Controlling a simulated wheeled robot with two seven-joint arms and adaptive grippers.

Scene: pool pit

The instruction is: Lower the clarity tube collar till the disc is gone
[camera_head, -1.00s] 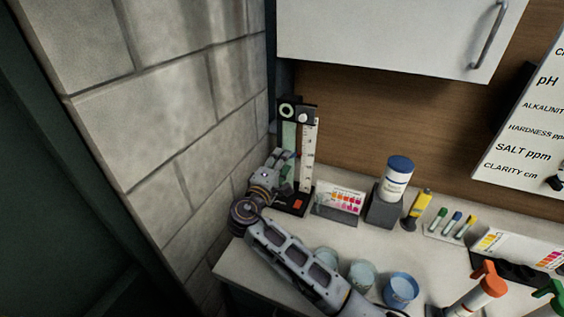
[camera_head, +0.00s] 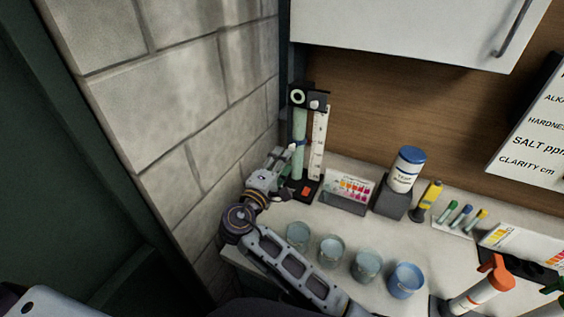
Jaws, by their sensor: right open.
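The clarity tube (camera_head: 299,125) is a pale green upright column on a black stand (camera_head: 303,188), in the corner by the block wall. A white scale strip (camera_head: 319,140) stands beside it, and a black head with a pale ring (camera_head: 297,97) tops it. A small dark blue band, apparently the collar (camera_head: 299,143), sits around mid-height. My right gripper (camera_head: 284,157) is open just left of the tube, with its fingertips near the band; I cannot tell whether they touch it. The disc inside the tube cannot be made out. My left gripper is out of view.
Several cups (camera_head: 331,251) stand on the white counter beside my right arm. A colour card (camera_head: 353,188), a blue-lidded jar (camera_head: 405,169) and a yellow bottle (camera_head: 428,199) stand right of the tube. A white cabinet (camera_head: 400,30) hangs above; the block wall (camera_head: 190,120) is close at left.

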